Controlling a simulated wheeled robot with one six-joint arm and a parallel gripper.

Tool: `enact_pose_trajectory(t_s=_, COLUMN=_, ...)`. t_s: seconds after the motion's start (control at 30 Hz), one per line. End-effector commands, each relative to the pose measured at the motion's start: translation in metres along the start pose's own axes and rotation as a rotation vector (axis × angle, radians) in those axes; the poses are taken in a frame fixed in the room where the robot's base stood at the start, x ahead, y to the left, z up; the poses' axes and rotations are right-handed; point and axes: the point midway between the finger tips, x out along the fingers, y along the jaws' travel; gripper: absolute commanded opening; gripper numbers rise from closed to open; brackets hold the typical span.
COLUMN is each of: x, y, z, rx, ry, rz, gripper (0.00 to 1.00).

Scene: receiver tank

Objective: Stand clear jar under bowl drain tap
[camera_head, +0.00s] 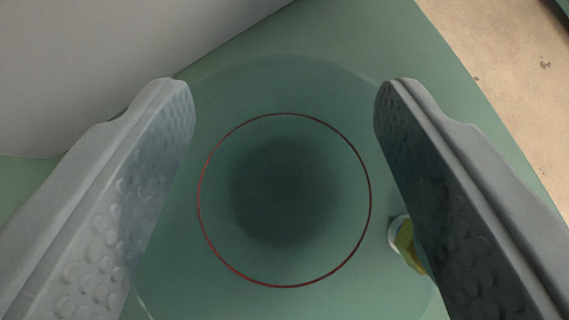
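A clear, round, see-through shape, which looks like the clear jar (285,85), is seen from above on a green surface. Its faint outer edge spreads wide, and a thin red ring and a dark round patch show within it. My gripper (284,105) is open, with one grey dimpled finger on each side of the red ring. Both fingers overlap the clear outline in the picture. I cannot tell whether they touch the jar. No bowl or drain tap can be made out.
A small yellow-green thing with a white rim (407,242) shows beside the right finger, partly hidden by it. A pale grey wall or panel (110,60) fills the upper left. The green surface (440,75) ends at the right, with speckled tan floor (510,80) beyond.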

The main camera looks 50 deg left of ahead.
Motion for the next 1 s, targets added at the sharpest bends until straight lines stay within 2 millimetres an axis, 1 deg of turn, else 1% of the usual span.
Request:
enact_pose_trajectory(t_s=0.03, x=0.0, y=0.0, z=0.0, rx=0.0, ry=0.0, rz=0.0, gripper=0.43)
enact_pose_trajectory(t_s=0.1, x=0.0, y=0.0, z=0.0, rx=0.0, ry=0.0, rz=0.0, gripper=0.32)
enact_pose_trajectory(t_s=0.13, x=0.0, y=0.0, z=0.0, rx=0.0, ry=0.0, rz=0.0, gripper=0.32)
enact_pose_trajectory(t_s=0.17, x=0.0, y=0.0, z=0.0, rx=0.0, ry=0.0, rz=0.0, gripper=0.28)
enact_pose_trajectory(t_s=0.37, x=-0.001, y=0.0, z=-0.001, rx=0.0, ry=0.0, rz=0.0, gripper=0.28)
enact_pose_trajectory(t_s=0.5, x=-0.01, y=0.003, z=-0.005, rx=-0.001, ry=0.001, rz=0.001, gripper=0.28)
enact_pose_trajectory(t_s=0.57, x=-0.015, y=0.002, z=-0.012, rx=-0.002, ry=0.003, rz=0.001, gripper=0.28)
enact_pose_trajectory(t_s=0.8, x=-0.047, y=0.002, z=-0.046, rx=-0.002, ry=0.003, rz=0.001, gripper=0.28)
enact_pose_trajectory(t_s=1.0, x=-0.071, y=0.002, z=-0.071, rx=-0.001, ry=0.002, rz=0.0, gripper=0.28)
